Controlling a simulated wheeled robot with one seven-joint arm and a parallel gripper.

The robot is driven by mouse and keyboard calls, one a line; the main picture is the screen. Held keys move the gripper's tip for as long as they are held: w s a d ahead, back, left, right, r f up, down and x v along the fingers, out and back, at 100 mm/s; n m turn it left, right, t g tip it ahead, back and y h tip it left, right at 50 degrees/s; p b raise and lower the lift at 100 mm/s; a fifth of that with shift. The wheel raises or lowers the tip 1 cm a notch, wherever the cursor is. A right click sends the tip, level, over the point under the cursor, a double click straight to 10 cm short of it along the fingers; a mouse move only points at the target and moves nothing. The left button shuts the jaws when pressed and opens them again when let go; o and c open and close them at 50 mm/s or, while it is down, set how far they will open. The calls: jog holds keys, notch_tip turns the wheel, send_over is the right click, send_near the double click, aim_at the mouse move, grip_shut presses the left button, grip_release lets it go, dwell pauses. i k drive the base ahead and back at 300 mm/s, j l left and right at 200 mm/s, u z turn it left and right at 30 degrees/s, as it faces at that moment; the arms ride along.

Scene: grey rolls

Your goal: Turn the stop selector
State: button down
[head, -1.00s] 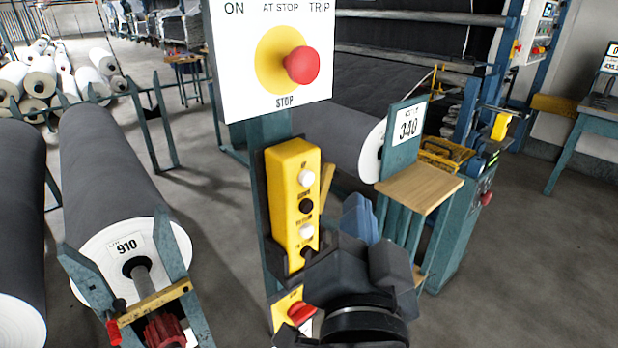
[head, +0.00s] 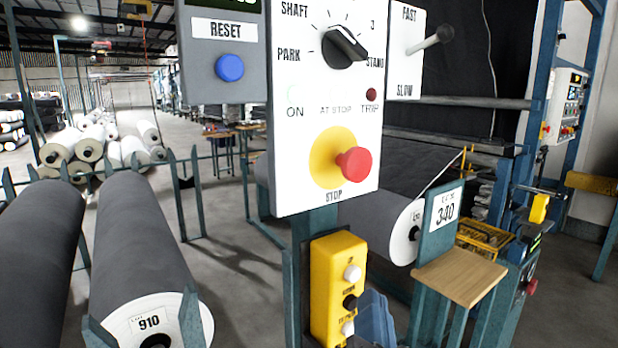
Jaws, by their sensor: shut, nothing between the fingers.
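The stop selector (head: 344,47) is a black knob on the upper part of a white panel (head: 290,150) in the head view. Tick marks and the words PARK, SHAFT, 3 and a partly hidden STAND ring it. Its bar slants from upper left to lower right; I cannot tell which end points. Below it are the words ON, AT STOP and TRIP, a dark red lamp (head: 371,94) by TRIP, and a red STOP mushroom button (head: 354,163) on a yellow disc. My gripper is out of view.
Left of the panel is a grey box with a blue RESET button (head: 229,68). On the right is a FAST/SLOW lever (head: 431,41). A yellow button box (head: 338,290) hangs below. Grey rolls (head: 135,240) lie at left, and a wooden-topped stand (head: 459,279) is at right.

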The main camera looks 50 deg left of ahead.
aim_at(341, 49)
jog(key=u, duration=1.15)
